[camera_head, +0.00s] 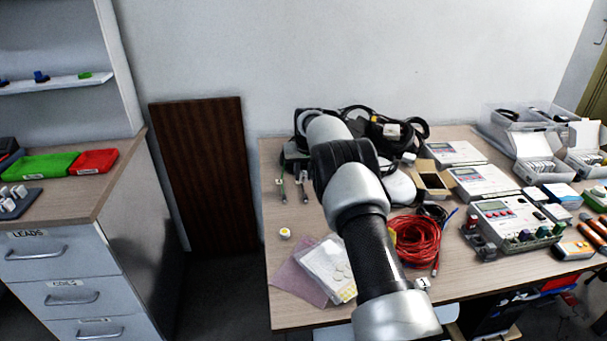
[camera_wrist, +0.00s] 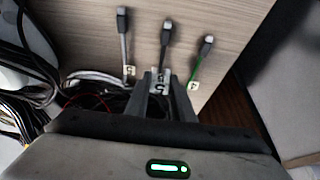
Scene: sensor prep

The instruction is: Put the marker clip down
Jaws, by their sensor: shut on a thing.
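The marker clip (camera_wrist: 160,85), a small pale tag with a dark number, is between my fingertips. My gripper (camera_wrist: 160,90) is shut on it, over the lower end of a black cable (camera_wrist: 166,42) in the wrist view. I cannot tell whether the clip touches that cable. A grey cable (camera_wrist: 124,40) with a tag reading 5 (camera_wrist: 129,71) lies to its left. A green cable (camera_wrist: 199,62) with a tag reading 4 (camera_wrist: 193,86) lies to its right. In the head view my arm hides much of this spot, and the held clip is not visible.
The wooden table (camera_head: 315,205) has bare surface in front of the cable ends. Black coiled cables (camera_head: 385,125) lie at the back. A red cable coil (camera_head: 416,241), a clear bag (camera_head: 328,262) and several meters (camera_head: 505,218) lie to the right and front.

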